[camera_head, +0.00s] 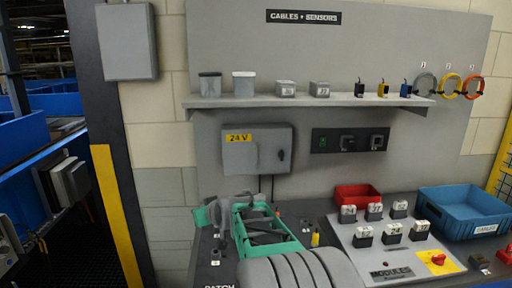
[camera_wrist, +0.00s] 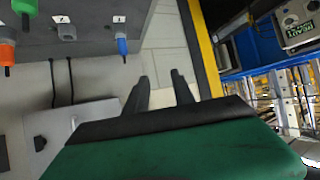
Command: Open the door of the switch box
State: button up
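The switch box (camera_head: 257,150) is a grey wall box with a yellow "24 V" label, below the shelf in the head view. Its door looks shut, with a small dark handle (camera_head: 281,155) on the right side. In the wrist view, a grey box (camera_wrist: 72,125) with a dark knob (camera_wrist: 39,143), seemingly the same box, lies at the lower left. My gripper (camera_wrist: 163,82) shows two dark fingers standing apart with nothing between them. The fingers are to the right of the box in that view; I cannot tell whether they touch it. My arm fills the head view's bottom middle.
A shelf (camera_head: 300,101) with several small parts runs above the box. The bench below holds a red bin (camera_head: 357,194), a blue bin (camera_head: 468,211) and a modules board (camera_head: 390,264). A yellow-edged post (camera_head: 116,210) stands left.

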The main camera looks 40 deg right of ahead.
jog(key=w+d+r+m+t+h+p, duration=0.1)
jog(key=w+d+r+t+h, duration=0.2)
jog(key=d, duration=0.9)
jog(key=m+t+h+p, duration=0.2)
send_near(258, 154)
jog(key=w, duration=0.2)
jog(key=p+x, duration=0.1)
jog(key=x, duration=0.2)
jog(key=p+x, duration=0.1)
jog(key=x, duration=0.3)
jog(key=shift+s+d, duration=0.15)
jog(key=shift+d, duration=0.25)
grip_shut()
